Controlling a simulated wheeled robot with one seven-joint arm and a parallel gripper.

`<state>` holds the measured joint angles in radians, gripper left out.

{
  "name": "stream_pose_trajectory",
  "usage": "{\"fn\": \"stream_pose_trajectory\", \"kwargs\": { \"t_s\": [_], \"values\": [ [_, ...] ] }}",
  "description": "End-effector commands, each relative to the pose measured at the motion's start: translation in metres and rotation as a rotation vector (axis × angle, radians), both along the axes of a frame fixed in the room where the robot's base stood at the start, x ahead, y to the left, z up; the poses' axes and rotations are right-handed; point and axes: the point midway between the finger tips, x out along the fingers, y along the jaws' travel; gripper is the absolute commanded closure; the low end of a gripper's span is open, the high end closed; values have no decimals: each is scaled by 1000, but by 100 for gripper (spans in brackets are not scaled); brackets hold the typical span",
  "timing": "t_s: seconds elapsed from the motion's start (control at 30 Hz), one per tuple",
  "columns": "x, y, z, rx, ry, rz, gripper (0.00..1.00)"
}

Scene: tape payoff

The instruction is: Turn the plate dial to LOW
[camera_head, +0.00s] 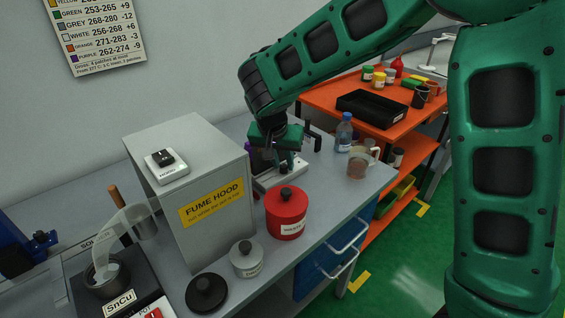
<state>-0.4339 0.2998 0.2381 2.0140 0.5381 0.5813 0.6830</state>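A low white device (292,176), which looks like the plate, sits on the grey bench behind the red canister. I cannot make out a dial or a LOW mark on it; my gripper and the canister cover part of it. My gripper (286,163) points down just over this device, at the end of my green arm. Whether its fingers touch anything is too small to tell. The finger gap is not clear either. A dark purple object (256,158) stands behind my gripper, partly hidden.
A red canister (286,213) stands close in front of the plate. The grey fume hood (190,170) rises to the left. A blue-capped bottle (343,133) and a glass mug (358,164) stand to the right. A solder pot (105,278) is at the lower left.

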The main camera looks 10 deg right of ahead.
Motion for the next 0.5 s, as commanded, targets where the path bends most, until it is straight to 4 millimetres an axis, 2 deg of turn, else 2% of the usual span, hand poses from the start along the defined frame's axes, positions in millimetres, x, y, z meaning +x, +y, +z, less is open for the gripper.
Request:
{"fn": "stream_pose_trajectory", "kwargs": {
  "t_s": [0.13, 0.27, 0.5],
  "values": [
    [-2, 2, 0, 1, 3, 4, 73],
    [-5, 4, 10, 1, 2, 5, 73],
    [-18, 12, 51, 2, -2, 3, 73]
  ]
}}
